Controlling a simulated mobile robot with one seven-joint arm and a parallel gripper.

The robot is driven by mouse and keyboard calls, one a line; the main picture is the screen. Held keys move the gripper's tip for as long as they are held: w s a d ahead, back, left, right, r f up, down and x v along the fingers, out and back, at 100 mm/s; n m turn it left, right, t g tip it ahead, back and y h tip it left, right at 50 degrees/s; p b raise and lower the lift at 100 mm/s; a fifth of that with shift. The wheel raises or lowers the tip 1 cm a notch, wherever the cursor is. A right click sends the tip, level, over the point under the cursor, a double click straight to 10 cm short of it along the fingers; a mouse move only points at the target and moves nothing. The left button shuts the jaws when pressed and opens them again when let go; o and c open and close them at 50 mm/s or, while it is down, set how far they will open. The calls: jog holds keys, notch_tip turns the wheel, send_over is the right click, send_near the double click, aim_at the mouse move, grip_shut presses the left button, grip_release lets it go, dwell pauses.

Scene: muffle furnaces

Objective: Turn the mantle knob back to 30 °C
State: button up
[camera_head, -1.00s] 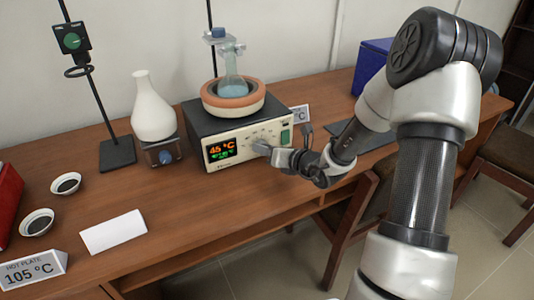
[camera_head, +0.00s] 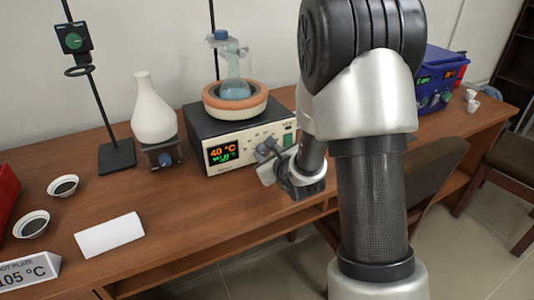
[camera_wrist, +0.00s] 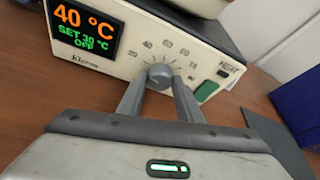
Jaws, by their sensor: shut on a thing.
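The heating mantle (camera_head: 193,126) is a black-topped box with a cream front panel and an orange-rimmed bowl. A flask (camera_head: 236,84) with pale blue liquid sits in the bowl. Its display (camera_head: 222,152) reads 40 °C in orange; the wrist view's display (camera_wrist: 83,27) also shows SET 30 °C and OFF in green. The round grey mantle knob (camera_wrist: 159,75) sits among printed numbers on the panel. My gripper (camera_wrist: 160,84) is shut on the knob, one finger at each side. In the head view my gripper (camera_head: 266,160) is at the panel and hides the knob.
A white flask (camera_head: 153,112) stands on a small hot plate left of the mantle. A white card (camera_head: 109,235) and two small dishes lie on the table at left. A blue device (camera_head: 436,80) stands at the right.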

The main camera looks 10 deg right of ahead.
dwell(0.4)
jog(key=o, duration=1)
jog(key=shift+o, duration=0.2)
jog(key=p+v, duration=0.5)
jog(key=v, duration=0.4)
jog(key=shift+r, duration=0.25)
